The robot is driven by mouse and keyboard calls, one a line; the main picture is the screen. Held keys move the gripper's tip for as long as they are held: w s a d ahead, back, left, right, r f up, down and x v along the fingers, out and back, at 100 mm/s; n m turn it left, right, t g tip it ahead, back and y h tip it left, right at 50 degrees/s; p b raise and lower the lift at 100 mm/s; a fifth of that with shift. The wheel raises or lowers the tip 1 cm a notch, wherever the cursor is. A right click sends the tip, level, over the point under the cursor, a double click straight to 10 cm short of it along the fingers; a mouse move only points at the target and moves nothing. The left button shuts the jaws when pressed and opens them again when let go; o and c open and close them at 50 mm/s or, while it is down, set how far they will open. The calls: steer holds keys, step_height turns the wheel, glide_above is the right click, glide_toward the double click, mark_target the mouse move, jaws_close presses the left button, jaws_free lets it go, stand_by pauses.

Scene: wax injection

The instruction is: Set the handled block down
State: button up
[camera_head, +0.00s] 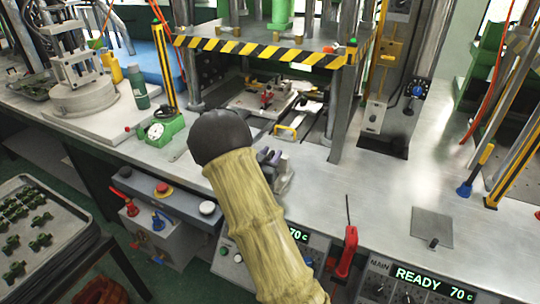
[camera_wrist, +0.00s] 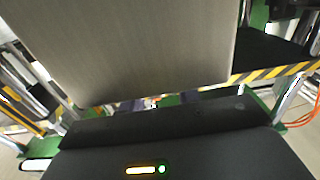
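In the wrist view a broad, flat grey metal face (camera_wrist: 140,45) fills the upper middle, very close to the camera. It may be the handled block, but no handle shows on it. The dark body of my gripper (camera_wrist: 165,128) spans the lower part of that view, just below this face. Its fingertips cannot be made out. In the head view my arm covers the middle, and a small grey part with dark tips (camera_head: 277,167) shows beside it, above the bench. The arm hides whatever lies behind it, so a grip cannot be confirmed.
A press plate with yellow-black stripes (camera_head: 262,50) stands behind, with a yellow-handled fixture (camera_head: 291,129) under it. A flat grey plate (camera_head: 433,222) lies right. The bench (camera_head: 385,190) between has bare room.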

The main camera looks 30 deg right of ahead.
steer(key=shift+r, duration=0.1)
steer(key=shift+s+a, duration=0.1)
steer(key=shift+a, duration=0.05)
steer(key=v, duration=1.1)
steer(key=shift+s+a+b, duration=0.25)
steer(key=shift+s+b, duration=0.05)
steer(key=shift+b, duration=0.15)
steer(key=shift+w, duration=0.15)
